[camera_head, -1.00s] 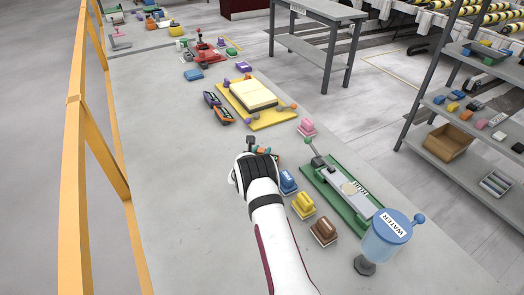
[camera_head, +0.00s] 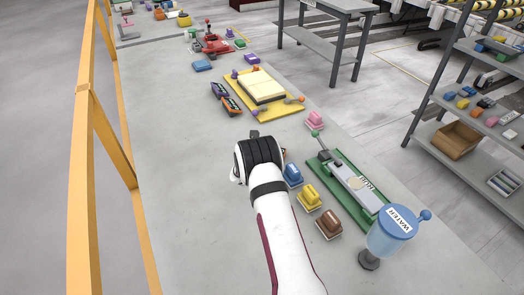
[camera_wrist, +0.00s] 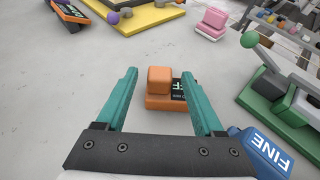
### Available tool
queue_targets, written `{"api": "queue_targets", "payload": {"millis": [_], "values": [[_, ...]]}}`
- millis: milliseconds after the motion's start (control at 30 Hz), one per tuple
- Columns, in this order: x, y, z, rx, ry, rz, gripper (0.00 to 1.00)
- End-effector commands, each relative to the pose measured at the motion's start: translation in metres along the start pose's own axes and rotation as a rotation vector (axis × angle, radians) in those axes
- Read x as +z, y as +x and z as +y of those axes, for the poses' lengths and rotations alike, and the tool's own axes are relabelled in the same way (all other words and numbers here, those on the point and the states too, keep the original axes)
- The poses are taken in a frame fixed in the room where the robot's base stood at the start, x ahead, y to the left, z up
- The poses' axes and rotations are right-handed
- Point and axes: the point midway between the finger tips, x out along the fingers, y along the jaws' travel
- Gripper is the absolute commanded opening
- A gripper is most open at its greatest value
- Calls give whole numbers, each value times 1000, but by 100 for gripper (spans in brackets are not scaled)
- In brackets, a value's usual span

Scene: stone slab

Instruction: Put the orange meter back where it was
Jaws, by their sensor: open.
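A dark meter with orange edges (camera_head: 231,105) lies on the slab left of the yellow board, close beside a similar purple-edged meter (camera_head: 219,89). The orange-edged meter (camera_wrist: 70,13) also shows at the top left of the wrist view, partly cut off. My gripper (camera_head: 254,134) is low over the slab, nearer than both meters. In the wrist view its teal fingers (camera_wrist: 159,76) are open and apart. Between and beyond them stands an orange block (camera_wrist: 159,82) with a dark label, partly readable as "FF"; I cannot tell whether the fingers touch it.
Blue (camera_head: 292,175), yellow (camera_head: 309,196) and brown (camera_head: 329,224) blocks stand in a row to the right. Beyond them are a green-based lever tool (camera_head: 350,185) and a blue water container (camera_head: 391,232). A yellow board (camera_head: 290,104) lies ahead. The slab's left side is clear.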

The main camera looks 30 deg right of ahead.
Motion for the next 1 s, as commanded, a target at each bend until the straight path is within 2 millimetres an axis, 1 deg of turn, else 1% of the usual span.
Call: {"api": "queue_targets", "payload": {"millis": [33,100,200,300,400,533,567,600,667,700,733,767,800,833,867,900,933,967,1000], "values": [[1,-14,1,1,-2,1,70],[1,-32,1,2,-1,0,70],[1,-56,1,2,-2,0,70],[0,-74,1,1,-1,0,70],[0,-83,0,0,0,-1,70],[1,-86,0,-3,3,-2,70],[4,-88,-2,-11,17,-4,70],[13,-92,-8,-37,61,-10,70],[39,-108,-28,-120,202,-27,70],[61,-127,-49,-205,352,-42,70],[75,-146,-69,-282,488,-52,70],[86,-169,-91,-367,638,-60,70],[93,-205,-119,-485,850,-66,70],[92,-234,-138,-578,1012,-66,70],[87,-264,-154,-672,1177,-60,70],[74,-307,-171,-804,1393,-41,70],[61,-340,-180,-907,1550,-20,70],[47,-371,-183,-1010,1697,10,70],[27,-410,-183,-1148,1870,61,70]]}}
